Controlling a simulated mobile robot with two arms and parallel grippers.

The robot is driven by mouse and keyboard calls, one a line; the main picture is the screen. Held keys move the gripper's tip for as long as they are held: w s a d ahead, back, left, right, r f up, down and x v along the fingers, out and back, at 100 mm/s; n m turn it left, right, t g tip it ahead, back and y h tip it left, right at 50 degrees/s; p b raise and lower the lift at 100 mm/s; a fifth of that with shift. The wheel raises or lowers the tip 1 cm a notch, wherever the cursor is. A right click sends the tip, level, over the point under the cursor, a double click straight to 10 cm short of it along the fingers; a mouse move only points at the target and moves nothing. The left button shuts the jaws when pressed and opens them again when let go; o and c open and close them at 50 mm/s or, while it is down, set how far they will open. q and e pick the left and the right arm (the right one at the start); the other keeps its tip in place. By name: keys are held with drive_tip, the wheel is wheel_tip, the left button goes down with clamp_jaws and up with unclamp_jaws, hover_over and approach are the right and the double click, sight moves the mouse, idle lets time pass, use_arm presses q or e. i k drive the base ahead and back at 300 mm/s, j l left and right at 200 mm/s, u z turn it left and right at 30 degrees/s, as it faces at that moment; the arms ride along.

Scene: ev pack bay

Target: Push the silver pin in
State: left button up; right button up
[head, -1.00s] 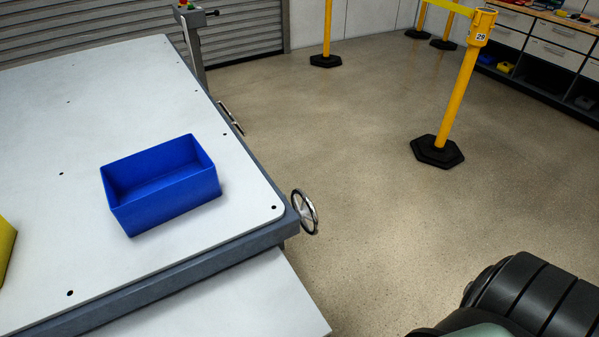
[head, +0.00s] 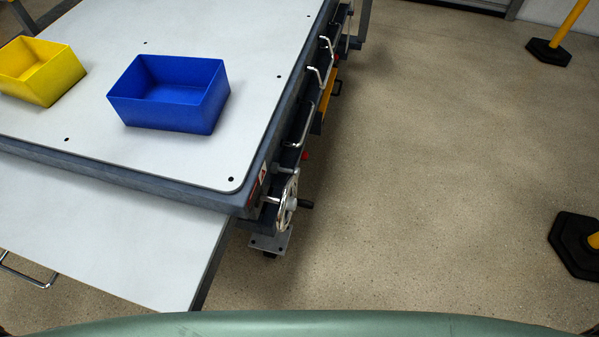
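A short silver peg (head: 283,170) shows at the side of the bench, just above the handwheel (head: 287,201). It is small, and I cannot tell for sure that it is the silver pin or how far it sticks out. The handwheel is chrome with a black handle and sits at the bench's near right corner. Neither of my grippers is in view.
The white-topped bench (head: 180,165) carries a blue bin (head: 170,108) and a yellow bin (head: 45,80). A lower white shelf (head: 110,235) juts out in front. Chrome handles (head: 300,125) and a red knob (head: 306,155) line the right side. Open floor (head: 430,170) lies to the right.

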sight(297, 171)
drive_tip(key=l+u, duration=0.1)
drive_tip(key=u, duration=0.55)
drive_tip(key=i+l+u, duration=0.1)
drive_tip(key=l+u, duration=0.25)
drive_tip(key=l, duration=0.15)
drive_tip(key=l+u, duration=0.75)
drive_tip(key=l, duration=0.3)
